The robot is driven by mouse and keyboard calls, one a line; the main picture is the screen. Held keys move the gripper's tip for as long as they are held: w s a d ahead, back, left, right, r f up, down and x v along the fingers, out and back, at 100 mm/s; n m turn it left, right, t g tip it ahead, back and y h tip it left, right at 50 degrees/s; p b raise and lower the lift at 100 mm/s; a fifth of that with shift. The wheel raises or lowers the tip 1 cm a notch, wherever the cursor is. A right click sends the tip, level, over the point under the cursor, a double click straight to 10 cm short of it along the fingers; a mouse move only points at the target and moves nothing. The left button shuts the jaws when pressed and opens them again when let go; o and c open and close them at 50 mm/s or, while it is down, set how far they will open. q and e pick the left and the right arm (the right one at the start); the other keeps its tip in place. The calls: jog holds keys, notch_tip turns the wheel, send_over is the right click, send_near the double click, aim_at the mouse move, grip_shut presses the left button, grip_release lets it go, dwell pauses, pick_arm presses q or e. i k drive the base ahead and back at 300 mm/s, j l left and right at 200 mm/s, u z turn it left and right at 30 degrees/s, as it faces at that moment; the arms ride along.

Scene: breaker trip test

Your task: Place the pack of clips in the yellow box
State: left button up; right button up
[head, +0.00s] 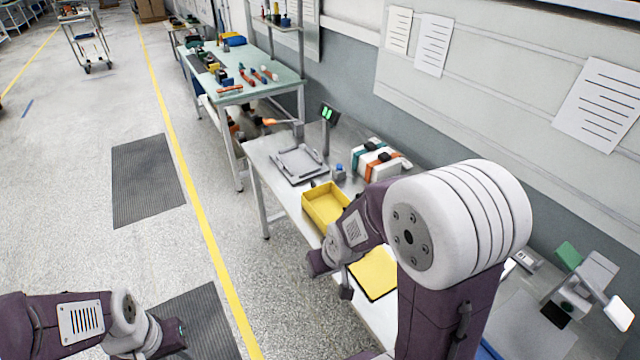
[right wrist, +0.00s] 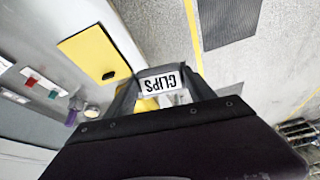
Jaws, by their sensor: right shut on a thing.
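The yellow box (head: 318,212) is an open, empty-looking tray on the grey bench, seen in the head view. My right gripper (right wrist: 160,84) is shut on the pack of clips (right wrist: 161,82), whose white label reads CLIPS, upside down in the right wrist view. Part of the pack is hidden behind the dark gripper body. In the head view my right wrist is in front of the near end of the box, and the pack cannot be made out there. My left gripper (head: 178,336) is at the lower left over the floor, and its fingers are not clear.
A flat yellow panel (head: 376,272) lies on the bench nearer than the box. A grey fixture (head: 300,164), a small blue-topped item (head: 339,171) and a white case with straps (head: 376,160) stand farther back. A dark mat (head: 146,178) lies on the floor left of the bench.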

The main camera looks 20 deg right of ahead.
aim_at(329, 213)
jog(key=i+j+z, duration=0.1)
jog(key=i+z, duration=0.3)
jog(key=i+j+z, duration=1.15)
